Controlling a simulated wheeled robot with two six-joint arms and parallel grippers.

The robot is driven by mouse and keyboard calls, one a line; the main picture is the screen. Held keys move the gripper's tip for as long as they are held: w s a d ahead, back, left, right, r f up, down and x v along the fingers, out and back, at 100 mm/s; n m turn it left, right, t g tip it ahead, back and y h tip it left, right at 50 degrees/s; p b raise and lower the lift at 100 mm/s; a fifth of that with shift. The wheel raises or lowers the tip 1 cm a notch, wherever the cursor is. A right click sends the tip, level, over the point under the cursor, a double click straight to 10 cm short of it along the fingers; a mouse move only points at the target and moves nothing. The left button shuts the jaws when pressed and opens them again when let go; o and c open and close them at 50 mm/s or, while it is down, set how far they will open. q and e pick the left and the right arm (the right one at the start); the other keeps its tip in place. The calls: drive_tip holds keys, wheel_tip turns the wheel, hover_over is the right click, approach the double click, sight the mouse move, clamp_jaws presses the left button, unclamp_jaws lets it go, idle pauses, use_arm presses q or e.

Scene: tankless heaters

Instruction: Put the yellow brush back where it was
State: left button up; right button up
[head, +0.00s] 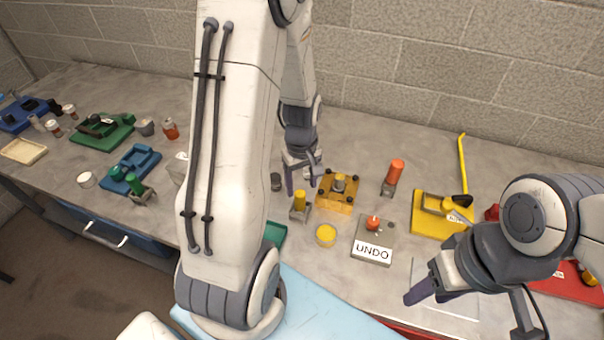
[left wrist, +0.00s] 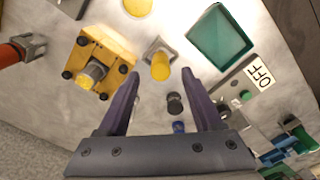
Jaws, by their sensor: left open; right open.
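The yellow brush (head: 300,202) stands with its yellow end up in a small grey base on the grey table, left of the yellow bolted block (head: 338,190). In the left wrist view the yellow brush (left wrist: 160,67) shows beyond the fingertips, roughly in line with the gap between them. My left gripper (head: 301,182) is open and empty, just behind and above the brush, not visibly touching it. Its two purple fingers (left wrist: 160,80) are spread. My right gripper (head: 440,292) is open and empty over the front right of the table.
A jar with yellow contents (head: 326,235), an UNDO box (head: 373,240) and a dark cylinder (head: 275,181) stand around the brush. A red brush (head: 394,176) and a yellow tray (head: 435,222) are further right. A green tray (left wrist: 221,40) and OFF box (left wrist: 245,88) stand near.

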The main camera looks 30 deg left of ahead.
use_arm(q)
wheel_tip(320, 180, up, 4)
drive_tip(key=shift+r, duration=0.25)
drive_tip(key=shift+d+r, duration=0.1)
drive_tip(key=s+d+r+m, duration=0.25)
drive_tip(key=d+m, duration=0.25)
drive_tip(key=d, duration=0.4)
drive_tip(key=s+d+r+m, duration=0.3)
drive_tip(key=s+d+m, duration=0.3)
drive_tip(key=s+m, duration=0.1)
drive_tip(key=s+d+r+m+h, duration=0.1)
drive_tip(key=s+d+r+m, duration=0.2)
drive_tip(key=s+d+m, duration=0.3)
drive_tip(key=shift+s+d+m, duration=0.35)
drive_tip(key=shift+d+m, duration=0.35)
drive_tip(key=shift+d, duration=0.1)
use_arm(e)
drive_tip(key=shift+f, duration=0.3)
use_arm(q)
drive_tip(key=shift+r, duration=0.1)
